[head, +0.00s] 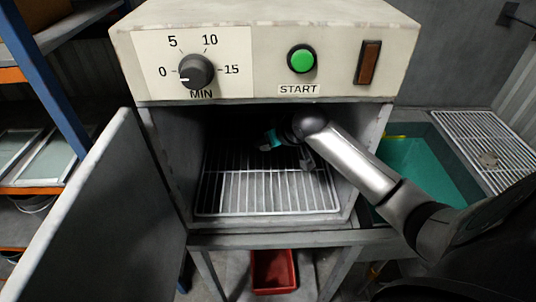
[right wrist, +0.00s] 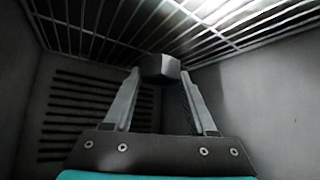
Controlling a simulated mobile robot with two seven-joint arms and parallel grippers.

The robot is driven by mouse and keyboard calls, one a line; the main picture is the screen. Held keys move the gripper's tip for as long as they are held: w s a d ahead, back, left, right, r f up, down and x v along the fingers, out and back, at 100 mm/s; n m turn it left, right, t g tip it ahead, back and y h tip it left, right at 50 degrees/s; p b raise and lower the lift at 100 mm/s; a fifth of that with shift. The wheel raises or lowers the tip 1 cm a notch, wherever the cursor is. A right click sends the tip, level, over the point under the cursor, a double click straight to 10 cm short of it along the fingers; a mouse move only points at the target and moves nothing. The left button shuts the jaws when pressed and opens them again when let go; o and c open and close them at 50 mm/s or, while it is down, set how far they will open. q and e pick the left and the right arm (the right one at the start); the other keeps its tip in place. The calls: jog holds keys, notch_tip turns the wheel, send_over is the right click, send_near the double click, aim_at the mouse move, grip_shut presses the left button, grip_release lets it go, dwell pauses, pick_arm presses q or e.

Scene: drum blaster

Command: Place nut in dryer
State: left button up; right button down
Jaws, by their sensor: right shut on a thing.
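The dryer (head: 270,88) is a cream and grey box with a dial, a green START button and an open door (head: 92,220) at the left. A wire rack (head: 265,190) lies inside it. My right arm reaches in through the opening, and my right gripper (head: 308,160) is over the rack. In the right wrist view a dark grey nut (right wrist: 161,68) is held between the fingertips of my right gripper (right wrist: 162,82), with the rack bars (right wrist: 110,42) close by. Whether the nut touches the rack cannot be told. My left gripper is out of view.
A red bin (head: 273,271) sits below the dryer. Shelves with a blue post (head: 48,80) stand at the left. The dryer's side walls leave limited room around my arm.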

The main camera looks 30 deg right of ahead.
jog(key=shift+w+d, duration=0.45)
jog(key=shift+w, duration=0.3)
notch_tip(320, 180, down, 3)
jog(key=shift+r, duration=0.15)
notch_tip(320, 180, down, 4)
jog(key=shift+r+b, duration=0.1)
jog(key=shift+b, duration=0.55)
jog(key=shift+w+d+f, duration=0.1)
jog(key=shift+f, duration=0.15)
jog(key=shift+c, duration=1)
grip_release()
jog(key=shift+f, duration=0.15)
